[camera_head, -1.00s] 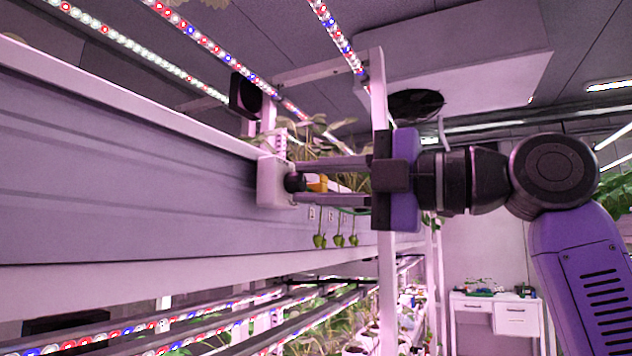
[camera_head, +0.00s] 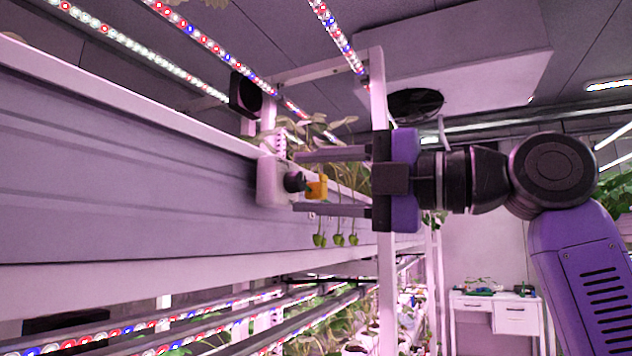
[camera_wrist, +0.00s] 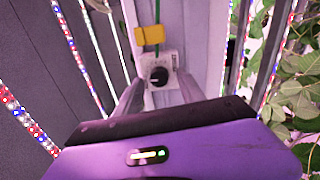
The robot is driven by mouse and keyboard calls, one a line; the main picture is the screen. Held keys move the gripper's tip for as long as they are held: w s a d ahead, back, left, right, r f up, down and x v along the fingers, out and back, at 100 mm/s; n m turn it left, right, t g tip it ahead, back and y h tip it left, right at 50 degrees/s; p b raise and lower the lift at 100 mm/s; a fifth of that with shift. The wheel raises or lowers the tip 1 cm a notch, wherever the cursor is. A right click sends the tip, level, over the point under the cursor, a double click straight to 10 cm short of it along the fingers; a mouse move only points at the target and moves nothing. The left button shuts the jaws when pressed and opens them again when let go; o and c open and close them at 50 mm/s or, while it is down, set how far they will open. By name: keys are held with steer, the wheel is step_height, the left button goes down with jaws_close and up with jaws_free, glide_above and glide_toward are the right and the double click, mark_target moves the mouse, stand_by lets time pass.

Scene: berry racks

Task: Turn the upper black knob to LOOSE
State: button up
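A small black knob (camera_head: 293,182) sits on a white block (camera_head: 270,182) at the end of the grey gutter. It also shows in the wrist view (camera_wrist: 159,75), with small markings beside it that are too small to read. I cannot tell its setting. My gripper (camera_head: 296,182) is open, one finger above the knob and one below, with clear gaps to both. In the wrist view, the fingers stand left and right of the white block. Only one black knob can be made out.
A yellow-orange piece (camera_head: 317,186) sits close beside the knob, with a green line (camera_wrist: 157,12) at it. Leafy plants (camera_wrist: 297,95) are to the right in the wrist view. Green berries (camera_head: 338,240) hang below the fingers. A white upright post (camera_head: 386,290) stands by my gripper.

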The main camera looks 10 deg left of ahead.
steer(key=b+v, duration=0.1)
steer(key=v, duration=0.6)
steer(key=shift+d+b, duration=0.35)
steer(key=shift+d, duration=0.05)
steer(key=shift+s, duration=0.1)
